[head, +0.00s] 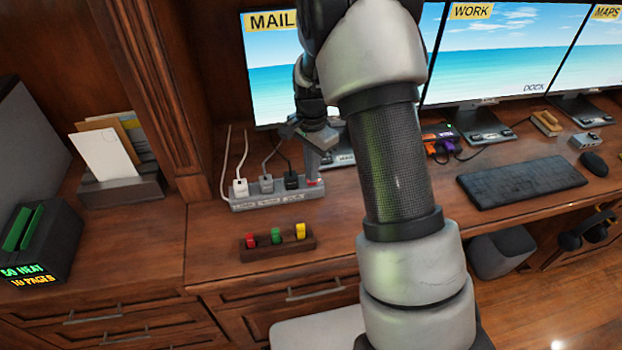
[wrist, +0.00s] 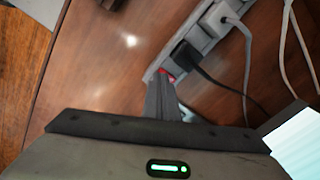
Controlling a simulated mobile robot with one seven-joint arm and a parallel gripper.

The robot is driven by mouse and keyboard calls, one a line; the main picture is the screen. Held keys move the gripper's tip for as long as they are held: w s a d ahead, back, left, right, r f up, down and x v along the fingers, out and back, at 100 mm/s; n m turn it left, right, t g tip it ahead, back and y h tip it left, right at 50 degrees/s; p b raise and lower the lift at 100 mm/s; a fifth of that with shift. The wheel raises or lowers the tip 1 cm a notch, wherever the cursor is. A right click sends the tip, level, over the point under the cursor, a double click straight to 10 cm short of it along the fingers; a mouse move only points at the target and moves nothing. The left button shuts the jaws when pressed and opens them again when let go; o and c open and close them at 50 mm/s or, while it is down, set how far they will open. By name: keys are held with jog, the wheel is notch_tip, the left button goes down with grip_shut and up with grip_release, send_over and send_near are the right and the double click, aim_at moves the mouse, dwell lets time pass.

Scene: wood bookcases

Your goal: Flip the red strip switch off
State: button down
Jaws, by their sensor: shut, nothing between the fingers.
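A grey power strip (head: 250,203) lies on the desk below the MAIL monitor, with white, grey and black plugs in it. Its red switch (head: 314,182) is at the right end, and my gripper (head: 313,172) is right over it. In the wrist view, the closed fingers (wrist: 163,84) reach the strip's end, and a sliver of the red switch (wrist: 167,71) shows just past the tips. The fingers hide most of the switch, so I cannot tell which way it is tipped or whether they touch it. My gripper is shut and empty.
A wooden block with red, green and yellow pieces (head: 278,243) stands in front of the strip. Cords rise behind the plugs (head: 240,187). A keyboard (head: 522,188) lies to the right, and a letter holder (head: 121,189) stands left. The desk in front of the strip is mostly clear.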

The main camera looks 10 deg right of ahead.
jog(key=shift+f+b, duration=0.4)
jog(key=shift+f, duration=0.3)
dwell(0.4)
notch_tip(320, 180, up, 7)
jog(key=p, duration=0.5)
dwell(0.6)
jog(key=s+r+n+t+p, duration=0.1)
jog(key=s+r+n+p, duration=0.2)
jog(key=s+r, duration=0.5)
jog(key=s+r+n+t+p, duration=0.2)
jog(key=s+r, duration=0.1)
jog(key=r, duration=0.9)
jog(key=s+r+n+t+p, duration=0.1)
jog(key=s+r+n+p, duration=0.2)
jog(key=s+r, duration=0.5)
jog(key=s+r+n+t+p, duration=0.1)
jog(key=s+r+n+p, duration=0.1)
jog(key=s+r+n, duration=0.2)
jog(key=s+r, duration=0.2)
jog(key=s, duration=0.1)
jog(key=shift+r+t+p, duration=0.15)
jog(key=shift+t+p, duration=0.15)
